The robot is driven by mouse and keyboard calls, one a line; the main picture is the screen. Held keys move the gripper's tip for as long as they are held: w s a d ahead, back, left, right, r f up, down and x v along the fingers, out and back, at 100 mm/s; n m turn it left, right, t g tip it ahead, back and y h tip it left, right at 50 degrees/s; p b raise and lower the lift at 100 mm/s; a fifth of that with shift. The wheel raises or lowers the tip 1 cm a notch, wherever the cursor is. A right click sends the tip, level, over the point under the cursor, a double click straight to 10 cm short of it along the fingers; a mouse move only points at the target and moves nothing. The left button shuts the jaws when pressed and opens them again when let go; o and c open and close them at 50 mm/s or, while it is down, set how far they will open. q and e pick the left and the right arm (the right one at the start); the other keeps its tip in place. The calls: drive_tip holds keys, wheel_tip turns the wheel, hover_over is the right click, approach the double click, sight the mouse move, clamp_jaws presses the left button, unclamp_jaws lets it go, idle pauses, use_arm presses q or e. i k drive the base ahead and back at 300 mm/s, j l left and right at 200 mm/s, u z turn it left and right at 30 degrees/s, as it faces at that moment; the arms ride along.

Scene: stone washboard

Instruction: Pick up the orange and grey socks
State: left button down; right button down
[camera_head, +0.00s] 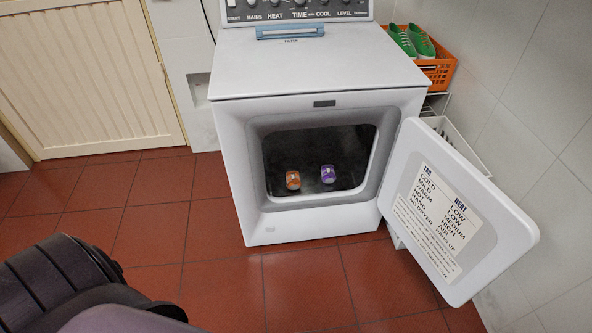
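An orange and grey rolled item, which looks like the socks (293,180), lies inside the open dryer drum on the left of the opening. A similar purple and grey item (328,174) lies just to its right, apart from it. Neither of my grippers shows in the head view. Dark parts of my own body fill the lower left corner.
The white dryer (310,70) stands against the back wall. Its door (450,215) hangs open to the right. An orange crate (438,72) with green shoes (411,40) stands at the right. The red tiled floor (300,290) in front is clear.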

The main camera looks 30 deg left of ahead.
sight(294, 183)
drive_tip(key=u, duration=0.5)
drive_tip(key=i+j+u, duration=0.15)
drive_tip(key=u, duration=0.2)
drive_tip(key=i+u, duration=0.5)
drive_tip(key=u, duration=0.2)
